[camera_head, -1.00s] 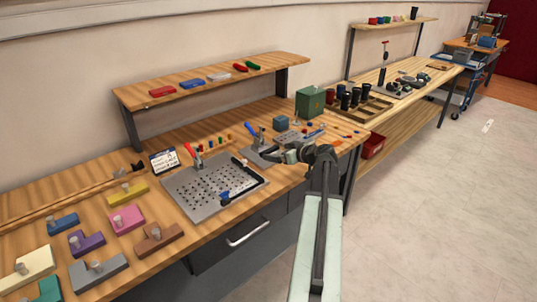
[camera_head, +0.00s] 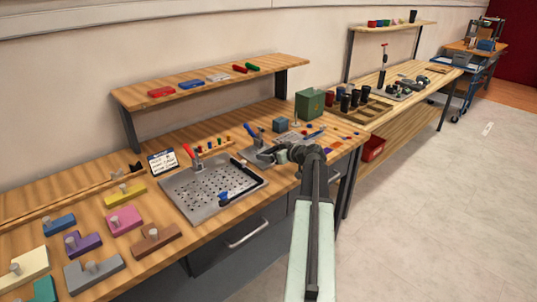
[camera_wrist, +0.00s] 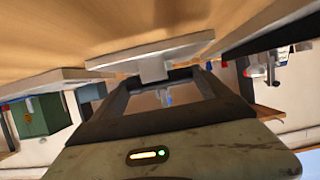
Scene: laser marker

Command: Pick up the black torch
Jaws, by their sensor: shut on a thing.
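My gripper (camera_head: 279,155) is low over the near bench's front edge, right of the perforated plate. In the wrist view its dark jaws (camera_wrist: 151,77) close around a pale stub (camera_wrist: 152,68) joined to a flat pale plate (camera_wrist: 150,52). Several black upright cylinders (camera_head: 354,99) stand in a wooden tray on the far bench, well away from my gripper. A black bar (camera_head: 247,171) lies on the perforated plate. I cannot tell which black thing is the torch. No black torch shows clearly between the jaws.
A green box (camera_head: 309,104) stands behind my gripper on the bench and shows in the wrist view (camera_wrist: 37,115). The perforated plate (camera_head: 190,205) with a red-handled clamp (camera_head: 195,162) is to the left. Knobbed coloured blocks (camera_head: 123,220) lie further left.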

